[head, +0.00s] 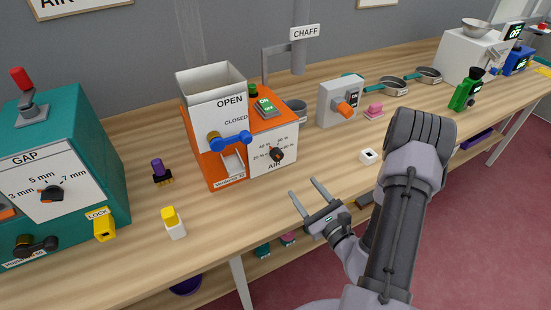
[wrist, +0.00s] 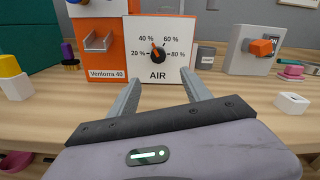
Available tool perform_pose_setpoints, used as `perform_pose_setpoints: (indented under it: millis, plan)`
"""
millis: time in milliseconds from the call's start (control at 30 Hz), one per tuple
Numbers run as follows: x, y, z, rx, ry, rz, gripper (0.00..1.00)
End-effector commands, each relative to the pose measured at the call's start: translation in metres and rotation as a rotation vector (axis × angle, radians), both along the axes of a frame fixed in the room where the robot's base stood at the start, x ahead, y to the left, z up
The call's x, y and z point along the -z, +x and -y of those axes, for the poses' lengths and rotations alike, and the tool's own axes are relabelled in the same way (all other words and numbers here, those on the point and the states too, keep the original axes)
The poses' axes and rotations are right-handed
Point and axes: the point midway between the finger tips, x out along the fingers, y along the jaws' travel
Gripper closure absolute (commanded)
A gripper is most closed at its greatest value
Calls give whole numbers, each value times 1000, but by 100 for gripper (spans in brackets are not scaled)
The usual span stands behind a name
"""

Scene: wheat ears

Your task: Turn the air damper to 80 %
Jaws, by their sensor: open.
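The air damper knob (head: 277,154) is a black dial with an orange pointer on the white AIR panel (head: 262,142) of an orange machine. In the wrist view the knob (wrist: 158,53) has marks for 20, 40, 60 and 80 % around it. Its orange pointer tilts up and left, near the 40 % mark. My gripper (head: 307,194) is open and empty, in front of the panel near the table's front edge. In the wrist view my gripper (wrist: 158,90) has its two fingers pointing toward the panel, apart from the knob.
A grey box with an orange switch (head: 344,108) stands right of the machine. A small white block (head: 368,156) lies on the table (head: 215,239) nearby. A yellow-and-white object (head: 173,222) stands at the left. A teal GAP machine (head: 112,170) is far left.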

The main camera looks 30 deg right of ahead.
Motion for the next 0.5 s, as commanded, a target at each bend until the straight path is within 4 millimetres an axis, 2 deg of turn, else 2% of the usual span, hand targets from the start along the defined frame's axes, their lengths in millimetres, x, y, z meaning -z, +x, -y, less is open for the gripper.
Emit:
perform_pose_setpoints:
  millis: [100, 300, 500]
  plan:
    - [-2, 37, -5, -11, -5, 4, 43]
    - [-2, 96, -6, -11, -3, 5, 43]
    - [-1, 133, -7, -10, -2, 4, 43]
